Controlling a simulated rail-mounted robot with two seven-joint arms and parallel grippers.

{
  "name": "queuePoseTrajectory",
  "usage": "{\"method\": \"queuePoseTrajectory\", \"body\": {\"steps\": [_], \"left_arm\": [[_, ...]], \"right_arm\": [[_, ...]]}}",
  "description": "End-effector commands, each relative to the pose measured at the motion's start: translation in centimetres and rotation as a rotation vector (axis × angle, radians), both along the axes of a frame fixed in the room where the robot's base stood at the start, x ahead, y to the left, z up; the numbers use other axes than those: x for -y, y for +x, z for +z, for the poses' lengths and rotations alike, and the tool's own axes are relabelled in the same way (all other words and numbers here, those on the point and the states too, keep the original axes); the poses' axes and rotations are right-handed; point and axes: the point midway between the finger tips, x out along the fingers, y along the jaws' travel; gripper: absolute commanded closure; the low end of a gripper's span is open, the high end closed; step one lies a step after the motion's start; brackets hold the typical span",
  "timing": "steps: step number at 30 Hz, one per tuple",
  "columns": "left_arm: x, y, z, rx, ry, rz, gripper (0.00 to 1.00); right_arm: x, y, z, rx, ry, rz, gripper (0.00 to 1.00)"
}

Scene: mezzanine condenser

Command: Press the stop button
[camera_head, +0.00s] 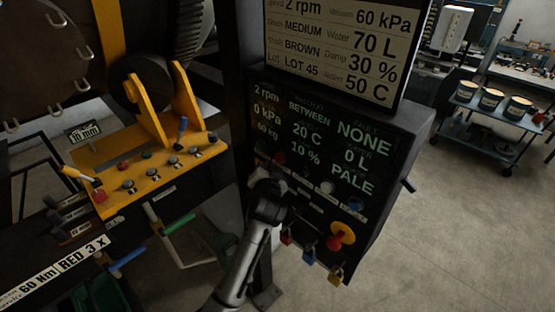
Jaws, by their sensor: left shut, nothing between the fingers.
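The dark control box (395,150) stands right of centre, with a row of small buttons under its lit readout. A red button (279,158) is in that row, close above my left gripper; I cannot read its label. A white button (326,187) and a blue button (355,204) are further right. A red knob on a yellow disc (343,232) is lower right on the box. My left gripper (264,174) is shut and empty, in front of the row's left part and hiding some of it. I cannot tell whether it touches the panel. My right gripper is not in view.
Coloured padlocks, one of them red (287,236), hang below the row. A yellow console (165,180) with levers and knobs stands left. A large display (330,40) sits above the box. A blue cart (490,122) with tubs stands far right. The floor (460,240) between is clear.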

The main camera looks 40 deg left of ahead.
Motion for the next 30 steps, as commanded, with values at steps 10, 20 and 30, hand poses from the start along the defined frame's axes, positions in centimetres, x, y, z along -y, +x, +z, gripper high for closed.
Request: {"method": "queuePoseTrajectory", "body": {"steps": [10,20,30], "left_arm": [[0.11,0.53,0.01,0.000,-0.001,-0.001,1.00],[0.15,0.86,-0.01,0.000,0.000,0.000,1.00],[0.16,0.97,0.00,0.000,0.000,0.000,1.00]], "right_arm": [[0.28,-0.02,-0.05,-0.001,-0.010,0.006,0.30],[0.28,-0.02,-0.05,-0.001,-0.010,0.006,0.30],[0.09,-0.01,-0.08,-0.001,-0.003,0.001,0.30]]}}
